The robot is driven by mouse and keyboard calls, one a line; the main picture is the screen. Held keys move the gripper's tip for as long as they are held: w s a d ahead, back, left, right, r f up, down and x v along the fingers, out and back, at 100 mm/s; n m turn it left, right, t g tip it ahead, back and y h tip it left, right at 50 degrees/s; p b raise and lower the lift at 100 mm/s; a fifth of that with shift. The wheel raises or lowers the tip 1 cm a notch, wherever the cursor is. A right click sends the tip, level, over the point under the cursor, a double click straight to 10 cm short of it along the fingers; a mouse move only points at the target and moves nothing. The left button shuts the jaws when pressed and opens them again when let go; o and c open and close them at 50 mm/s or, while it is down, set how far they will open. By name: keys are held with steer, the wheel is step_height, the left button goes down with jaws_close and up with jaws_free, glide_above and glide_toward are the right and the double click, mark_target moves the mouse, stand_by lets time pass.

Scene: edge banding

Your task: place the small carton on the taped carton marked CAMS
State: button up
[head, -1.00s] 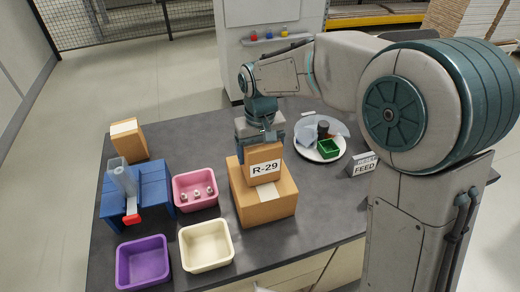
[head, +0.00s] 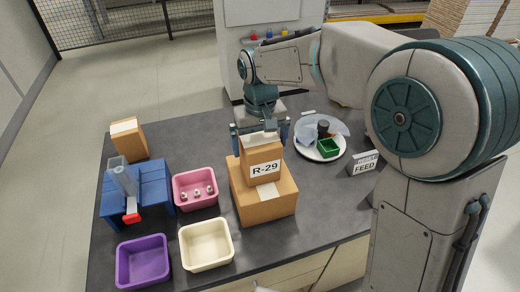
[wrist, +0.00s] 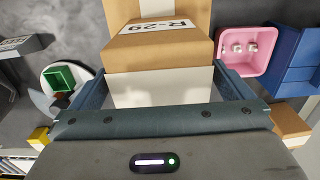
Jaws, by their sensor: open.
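The small carton (head: 262,162), brown with an R-29 label, stands upright on the larger taped carton (head: 264,206), toward its back. The larger carton has pale tape on top; no CAMS mark is readable. My gripper (head: 260,139) is open and empty, just above and behind the small carton, with a finger to either side of its top. In the wrist view, the small carton (wrist: 160,52) shows between the open fingers, with gaps at its sides. Part of the larger carton (wrist: 158,10) shows beyond it.
A pink bin (head: 195,190) with small parts and a cream bin (head: 206,246) stand left of the cartons. A white plate (head: 322,150) with a green tray lies right, near a FEED sign (head: 364,165). Another carton (head: 129,140) stands behind the blue fixture (head: 152,185).

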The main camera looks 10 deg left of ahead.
step_height(320, 180, up, 9)
steer(key=s+d+f+m+t, duration=0.1)
steer(key=s+d+m, duration=0.15)
steer(key=d, duration=0.65)
steer(key=s+d+m+t, duration=0.1)
steer(key=s+d, duration=0.2)
steer(key=d, duration=0.5)
steer(key=s+d+f+m+t, duration=0.1)
steer(key=s+d+f+m, duration=0.2)
steer(key=s+d+f, duration=0.3)
steer(key=s+d, duration=0.3)
steer(key=d, duration=0.1)
steer(key=shift+s+d, duration=0.15)
steer(key=shift+s, duration=0.15)
steer(key=shift+f, duration=0.15)
